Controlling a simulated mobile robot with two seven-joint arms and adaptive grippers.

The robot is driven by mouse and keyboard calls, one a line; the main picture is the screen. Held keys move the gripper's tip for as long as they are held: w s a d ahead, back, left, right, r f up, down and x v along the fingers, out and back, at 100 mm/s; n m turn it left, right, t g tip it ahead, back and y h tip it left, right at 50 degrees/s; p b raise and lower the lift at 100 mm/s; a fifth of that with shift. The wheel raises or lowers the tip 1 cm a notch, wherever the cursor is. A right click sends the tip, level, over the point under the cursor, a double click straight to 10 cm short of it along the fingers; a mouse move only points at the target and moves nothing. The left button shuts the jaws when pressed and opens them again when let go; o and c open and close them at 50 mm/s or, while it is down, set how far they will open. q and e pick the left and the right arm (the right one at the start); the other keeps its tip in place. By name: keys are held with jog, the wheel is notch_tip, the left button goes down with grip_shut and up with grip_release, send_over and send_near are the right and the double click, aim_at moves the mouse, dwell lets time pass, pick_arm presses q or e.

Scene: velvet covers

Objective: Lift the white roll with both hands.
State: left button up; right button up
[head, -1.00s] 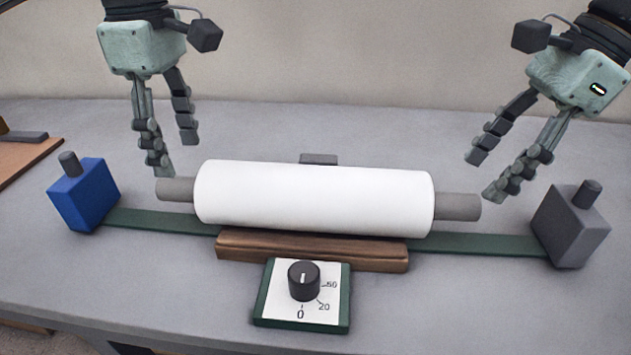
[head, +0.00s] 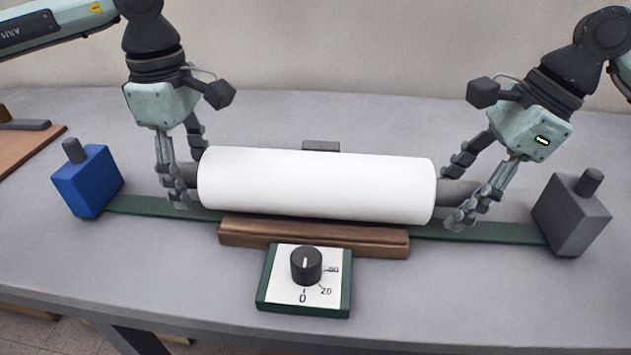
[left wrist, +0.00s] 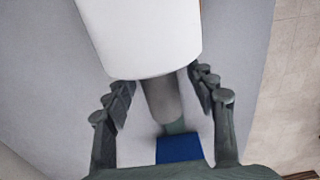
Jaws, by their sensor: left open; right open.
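The white roll (head: 316,184) lies level on a brown wooden cradle (head: 312,238), with a grey end core sticking out at each side. My left gripper (head: 188,180) is open, its fingers on either side of the left grey core; the left wrist view shows the core (left wrist: 162,98) between the two open fingers (left wrist: 165,95), beside the roll's white end (left wrist: 142,35). My right gripper (head: 460,195) is open around the right grey core (head: 456,192), with fingers in front of and behind it. Whether the fingers touch the cores cannot be told.
A blue block with a peg (head: 88,182) stands left and a grey block with a peg (head: 572,215) right, at the ends of a green strip (head: 480,233). A dial box (head: 305,279) sits in front of the cradle. The table's front is mostly clear.

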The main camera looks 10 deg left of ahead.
pick_arm(q)
jog(key=shift+c, duration=0.6)
pick_arm(e)
jog(key=shift+c, duration=0.6)
pick_arm(q)
grip_shut()
pick_arm(e)
grip_shut()
pick_arm(q)
jog(key=shift+r, duration=0.1)
pick_arm(e)
jog(key=shift+r, duration=0.1)
